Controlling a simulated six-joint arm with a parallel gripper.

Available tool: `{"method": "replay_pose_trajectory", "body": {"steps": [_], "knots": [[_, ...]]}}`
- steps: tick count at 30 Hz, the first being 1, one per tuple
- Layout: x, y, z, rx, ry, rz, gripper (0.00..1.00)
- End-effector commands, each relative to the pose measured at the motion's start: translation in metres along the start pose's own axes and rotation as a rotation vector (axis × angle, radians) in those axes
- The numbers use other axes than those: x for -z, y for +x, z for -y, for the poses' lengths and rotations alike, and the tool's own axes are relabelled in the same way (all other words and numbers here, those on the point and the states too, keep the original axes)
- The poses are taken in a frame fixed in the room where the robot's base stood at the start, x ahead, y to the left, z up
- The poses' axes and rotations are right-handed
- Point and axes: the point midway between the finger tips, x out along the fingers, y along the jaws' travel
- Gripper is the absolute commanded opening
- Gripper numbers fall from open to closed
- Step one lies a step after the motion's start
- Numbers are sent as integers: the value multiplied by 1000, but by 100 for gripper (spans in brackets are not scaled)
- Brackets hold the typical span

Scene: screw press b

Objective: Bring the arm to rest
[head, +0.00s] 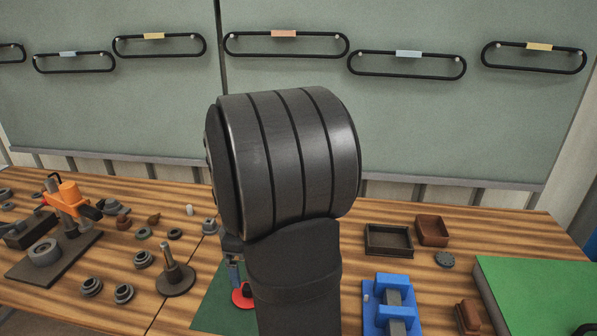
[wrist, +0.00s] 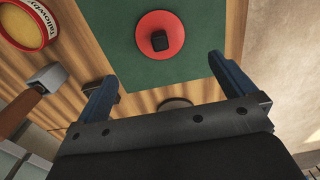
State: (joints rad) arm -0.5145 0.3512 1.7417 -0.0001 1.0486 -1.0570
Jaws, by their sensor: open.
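My gripper (wrist: 160,68) is open in the wrist view, with its two blue-grey fingers apart and nothing between them. Past the fingertips, a red disc (wrist: 172,52) with a small black block (wrist: 160,41) on top lies on a green mat (wrist: 210,20). In the head view my own dark arm fills the middle and hides most of the gripper. Part of the red disc (head: 240,298) and the green mat (head: 212,305) show just left of the arm.
An orange-bodied device (head: 68,198) on a dark base and several grey rings stand at left, with a spindle on a round foot (head: 175,280). At right are two small trays (head: 388,252) (head: 432,243), a blue fixture (head: 369,318) and a green board (head: 540,290). Looped bands hang behind.

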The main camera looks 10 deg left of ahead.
Motion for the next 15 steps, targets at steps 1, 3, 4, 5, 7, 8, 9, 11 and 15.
{"method": "replay_pose_trajectory", "body": {"steps": [1,3,4,5,7,8,9,11,15], "knots": [[0,9,1,4,0,2,100],[0,22,1,5,0,3,100],[0,28,1,5,0,3,100],[-1,34,1,5,0,3,100],[-1,48,1,5,0,3,100],[-1,54,1,5,0,3,100],[0,63,1,4,0,2,100],[-1,75,1,4,0,2,100],[0,101,1,4,0,2,100]]}}
